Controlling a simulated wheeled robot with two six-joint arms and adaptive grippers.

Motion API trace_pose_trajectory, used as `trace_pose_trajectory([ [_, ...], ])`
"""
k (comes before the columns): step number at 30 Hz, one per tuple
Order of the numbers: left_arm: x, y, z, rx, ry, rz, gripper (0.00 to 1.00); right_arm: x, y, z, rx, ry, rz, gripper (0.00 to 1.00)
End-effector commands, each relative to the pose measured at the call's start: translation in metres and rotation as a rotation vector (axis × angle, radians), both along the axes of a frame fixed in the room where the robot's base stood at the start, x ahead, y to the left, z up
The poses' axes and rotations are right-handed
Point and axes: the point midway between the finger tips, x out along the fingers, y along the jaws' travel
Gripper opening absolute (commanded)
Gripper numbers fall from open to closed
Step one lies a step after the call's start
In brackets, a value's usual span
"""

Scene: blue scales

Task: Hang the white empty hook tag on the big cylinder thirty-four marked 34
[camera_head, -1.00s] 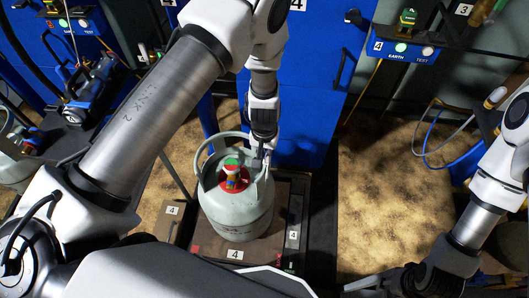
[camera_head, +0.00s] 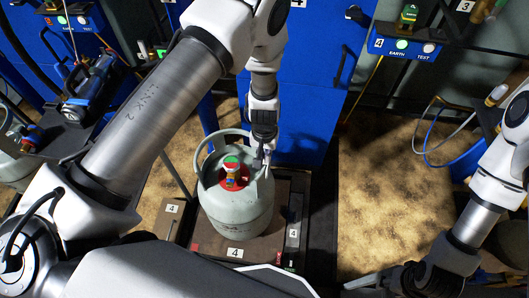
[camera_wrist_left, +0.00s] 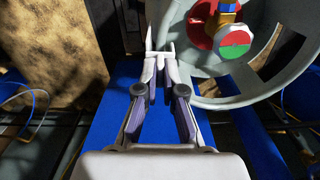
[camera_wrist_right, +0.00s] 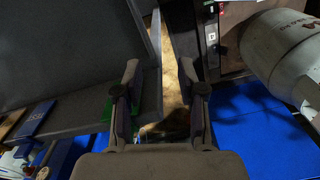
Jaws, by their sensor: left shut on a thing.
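A big grey cylinder (camera_head: 235,208) stands upright on a scale, with a red collar and a red, green and white valve top inside its ring guard. My left gripper (camera_head: 262,158) is at the guard's right side. In the left wrist view its fingers (camera_wrist_left: 161,62) are nearly together beside the guard (camera_wrist_left: 235,100), shut on a small pale piece, apparently the white hook tag (camera_wrist_left: 161,42). Whether it touches the guard is unclear. My right gripper (camera_wrist_right: 158,75) is open and empty.
The scale platform (camera_head: 236,253) carries labels marked 4. Blue cabinets (camera_head: 310,100) stand behind it. An earth test box (camera_head: 405,46) is at the upper right, with a coiled blue hose (camera_head: 450,160) below. A blue pump (camera_head: 95,85) sits on a shelf at left.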

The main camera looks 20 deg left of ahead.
Motion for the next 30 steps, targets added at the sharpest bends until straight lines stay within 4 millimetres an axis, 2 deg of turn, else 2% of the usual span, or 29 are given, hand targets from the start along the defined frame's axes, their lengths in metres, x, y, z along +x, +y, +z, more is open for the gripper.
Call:
trace_pose_trajectory([
  [18, -0.003, 0.0, -0.027, 0.0, 0.008, -0.001, 0.0, 0.0, 0.0, -0.016, 0.0, 0.0, 0.0, 0.4],
  [27, -0.005, 0.0, -0.031, 0.0, 0.011, -0.001, 0.0, 0.0, 0.0, -0.018, 0.0, 0.0, 0.0, 0.4],
  [29, -0.005, 0.0, -0.031, 0.0, 0.011, -0.001, 0.21, 0.0, 0.0, -0.018, 0.0, 0.0, 0.0, 0.4],
  [30, -0.005, 0.0, -0.031, 0.0, 0.012, -0.001, 0.36, 0.0, 0.0, -0.018, 0.0, 0.0, 0.0, 0.4],
])
